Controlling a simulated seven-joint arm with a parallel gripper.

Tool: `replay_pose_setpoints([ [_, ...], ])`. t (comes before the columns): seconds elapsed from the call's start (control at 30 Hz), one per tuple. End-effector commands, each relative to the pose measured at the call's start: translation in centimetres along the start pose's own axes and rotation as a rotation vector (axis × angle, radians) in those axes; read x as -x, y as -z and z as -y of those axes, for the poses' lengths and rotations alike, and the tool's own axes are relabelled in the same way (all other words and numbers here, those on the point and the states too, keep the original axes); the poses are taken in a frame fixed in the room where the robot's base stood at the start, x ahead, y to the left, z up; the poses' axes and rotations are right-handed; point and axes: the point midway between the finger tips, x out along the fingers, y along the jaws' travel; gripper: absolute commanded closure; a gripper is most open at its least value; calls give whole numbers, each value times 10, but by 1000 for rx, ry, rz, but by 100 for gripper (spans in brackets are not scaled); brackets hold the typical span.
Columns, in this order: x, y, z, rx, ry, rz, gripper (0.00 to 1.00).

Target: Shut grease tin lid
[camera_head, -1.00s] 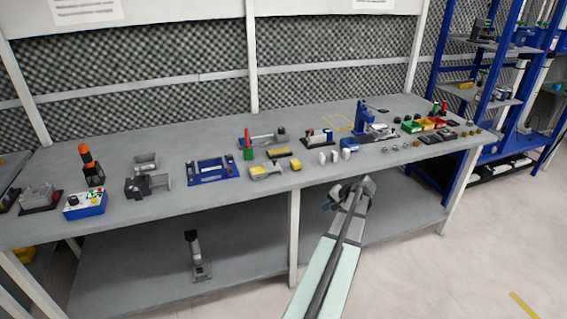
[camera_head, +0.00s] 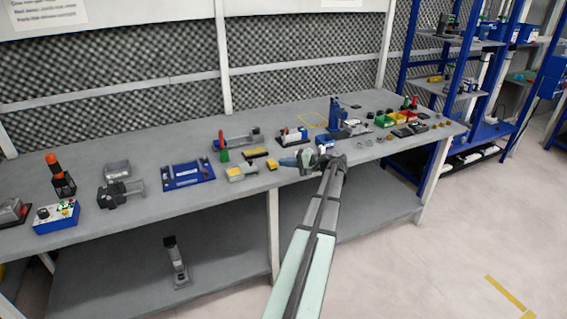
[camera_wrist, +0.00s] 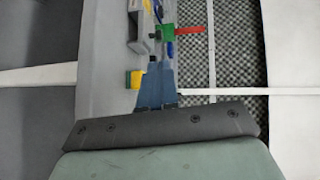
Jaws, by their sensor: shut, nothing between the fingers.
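I cannot pick out the grease tin or its lid for certain; the things on the bench show too small in the head view. My gripper (camera_head: 281,162) is over the front part of the bench, its fingers pointing left. It also shows in the wrist view (camera_wrist: 157,66), with its blue fingers shut together and nothing held. In the head view its tips are close to a small yellow block (camera_head: 272,165). A yellow piece shows left of the fingers in the wrist view (camera_wrist: 134,79). My gripper and wrist hide part of the bench top behind them.
The grey bench (camera_head: 145,225) carries a blue-framed fixture (camera_head: 187,175), a grey-and-yellow part (camera_head: 240,173), a blue press (camera_head: 337,118) and red and green bins (camera_head: 383,120). A foam wall stands behind. A blue shelf rack (camera_head: 407,60) is at the right.

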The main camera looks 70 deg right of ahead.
Motion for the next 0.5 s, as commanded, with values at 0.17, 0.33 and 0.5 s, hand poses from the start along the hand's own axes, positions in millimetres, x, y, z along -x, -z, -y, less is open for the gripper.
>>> replay_pose_setpoints([
  [0.17, -33, 0, -1, -1, -1, 1, 100],
  [0.33, -63, 1, -1, 0, -1, 1, 100],
  [0.5, -89, 1, 0, 0, -2, 0, 100],
])
